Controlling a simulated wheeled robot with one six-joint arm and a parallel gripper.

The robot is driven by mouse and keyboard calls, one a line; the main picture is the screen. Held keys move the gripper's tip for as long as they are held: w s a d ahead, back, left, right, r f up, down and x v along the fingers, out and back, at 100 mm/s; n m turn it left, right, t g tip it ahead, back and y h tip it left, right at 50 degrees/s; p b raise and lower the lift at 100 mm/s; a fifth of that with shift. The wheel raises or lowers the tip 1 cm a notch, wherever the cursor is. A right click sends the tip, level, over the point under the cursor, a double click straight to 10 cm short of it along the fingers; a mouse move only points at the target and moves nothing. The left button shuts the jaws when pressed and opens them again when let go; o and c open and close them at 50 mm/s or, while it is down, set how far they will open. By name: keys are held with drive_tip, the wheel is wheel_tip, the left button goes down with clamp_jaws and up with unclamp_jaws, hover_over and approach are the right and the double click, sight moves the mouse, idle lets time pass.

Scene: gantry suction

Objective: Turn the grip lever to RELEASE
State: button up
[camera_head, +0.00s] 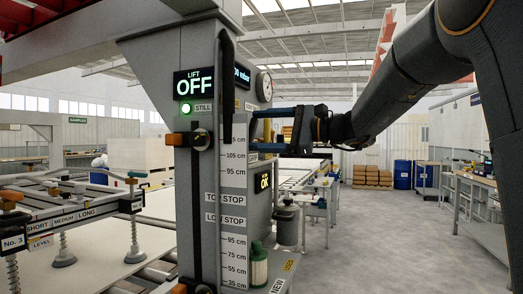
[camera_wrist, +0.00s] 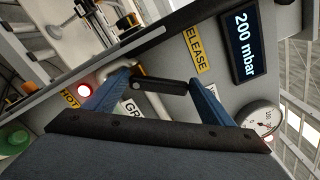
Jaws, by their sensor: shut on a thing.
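In the wrist view, the grip lever (camera_wrist: 160,86) is a short black bar spanning the space between my two blue fingers. My gripper (camera_wrist: 161,79) is shut on it. A yellow RELEASE label (camera_wrist: 194,48) lies above the lever in the picture, and a white GRIP label (camera_wrist: 131,108) lies below left, partly covered by a finger. I cannot tell which label the lever points at. In the head view my gripper (camera_head: 262,130) reaches the right side of the grey column (camera_head: 232,180); the lever is hidden there.
A display (camera_wrist: 240,43) reads 200 mbar, beside a round gauge (camera_wrist: 262,118). The lift display (camera_head: 195,83) reads OFF, with a green STILL lamp (camera_head: 186,108). A suction frame (camera_head: 70,213) hangs left. Open floor (camera_head: 390,235) lies right.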

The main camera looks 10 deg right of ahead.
drive_tip(key=n+b, duration=0.2)
drive_tip(key=b, duration=0.1)
drive_tip(key=s+n+b, duration=0.1)
drive_tip(key=n+b, duration=0.1)
drive_tip(key=b, duration=0.2)
drive_tip(key=s+a+n+b, duration=0.1)
drive_tip(key=n+b, duration=0.1)
drive_tip(key=b, duration=0.2)
drive_tip(key=shift+f+n, duration=0.1)
drive_tip(key=shift+n, duration=0.2)
drive_tip(key=shift+b, duration=0.5)
drive_tip(key=o, duration=1.5)
drive_tip(key=v, duration=0.8)
